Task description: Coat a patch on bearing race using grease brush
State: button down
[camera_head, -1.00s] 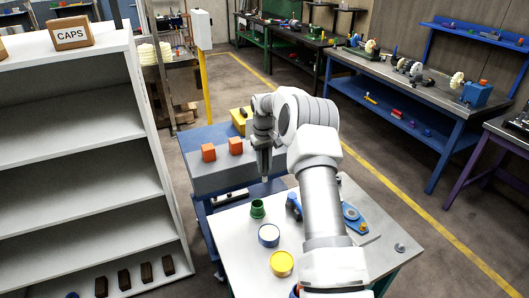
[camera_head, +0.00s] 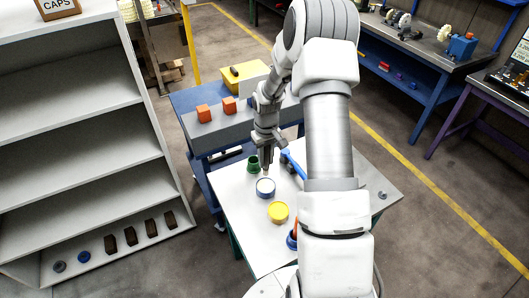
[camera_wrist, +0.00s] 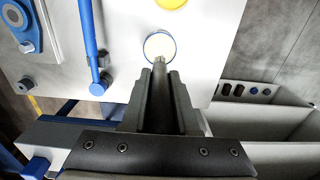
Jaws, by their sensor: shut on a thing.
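My gripper (camera_head: 266,158) points down over the work table. In the wrist view its fingers (camera_wrist: 162,78) are shut on a slim grey-brown grease brush (camera_wrist: 160,65). The brush tip is over or in the round blue-rimmed tin (camera_head: 265,188) with pale contents; I cannot tell whether it touches them. The tin also shows in the wrist view (camera_wrist: 160,44). A blue part with a ring (camera_wrist: 25,30), likely the bearing race, lies on a grey plate at the wrist view's upper left. My arm hides it in the head view.
A green cup (camera_head: 253,163) stands behind the tin and a yellow tin (camera_head: 278,212) in front. A blue-handled tool (camera_head: 295,166) lies to the right. A grey shelf unit (camera_head: 95,130) stands left. Orange blocks (camera_head: 203,113) sit on a bench behind.

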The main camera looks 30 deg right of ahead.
aim_at(266, 170)
jog(key=shift+f+b, duration=1.5)
jog(key=shift+f, duration=1.4)
jog(key=shift+f+b, duration=0.55)
jog(key=shift+b, duration=0.05)
jog(key=shift+r+p, duration=2)
jog(key=shift+r, duration=1.55)
